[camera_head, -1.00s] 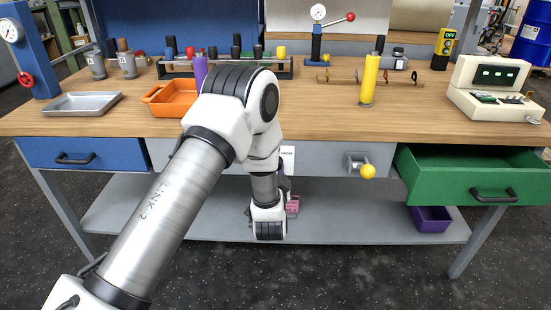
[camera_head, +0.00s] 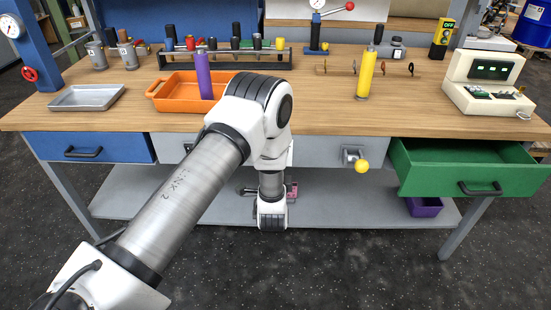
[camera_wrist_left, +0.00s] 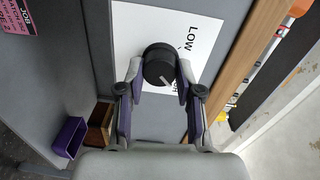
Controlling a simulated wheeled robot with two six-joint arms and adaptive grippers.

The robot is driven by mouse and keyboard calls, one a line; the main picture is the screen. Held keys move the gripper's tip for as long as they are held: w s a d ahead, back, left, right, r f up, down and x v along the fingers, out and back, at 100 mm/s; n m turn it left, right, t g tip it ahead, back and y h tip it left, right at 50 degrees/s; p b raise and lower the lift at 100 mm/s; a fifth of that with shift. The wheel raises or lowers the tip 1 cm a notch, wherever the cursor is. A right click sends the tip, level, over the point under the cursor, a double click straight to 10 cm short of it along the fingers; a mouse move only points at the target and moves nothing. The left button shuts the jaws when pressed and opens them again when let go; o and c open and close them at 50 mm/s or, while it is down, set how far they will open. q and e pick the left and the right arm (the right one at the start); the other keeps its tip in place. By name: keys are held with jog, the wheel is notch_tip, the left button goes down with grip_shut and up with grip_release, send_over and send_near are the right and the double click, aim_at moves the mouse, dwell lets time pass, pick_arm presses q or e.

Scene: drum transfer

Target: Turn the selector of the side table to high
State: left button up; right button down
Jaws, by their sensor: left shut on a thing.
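In the left wrist view the selector is a round black knob (camera_wrist_left: 160,66) with a white pointer line. It sits on a white label card (camera_wrist_left: 205,22) that reads LOW at the top; other lettering beside the knob is partly covered. My left gripper (camera_wrist_left: 160,72) is shut on the knob, one finger on each side. In the head view my left arm hides the knob and gripper at the grey bench front (camera_head: 328,150). My right gripper is not in view.
An orange tray (camera_head: 160,95) and a purple cylinder (camera_head: 204,75) stand on the bench top near my left arm. A yellow-ball lever (camera_head: 361,166) projects from the front, right of my arm. The green drawer (camera_head: 440,176) stands open further right.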

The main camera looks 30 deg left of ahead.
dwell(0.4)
pick_arm(q)
jog(key=o, duration=1.2)
jog(key=shift+c, duration=0.2)
jog(key=v, duration=1.2)
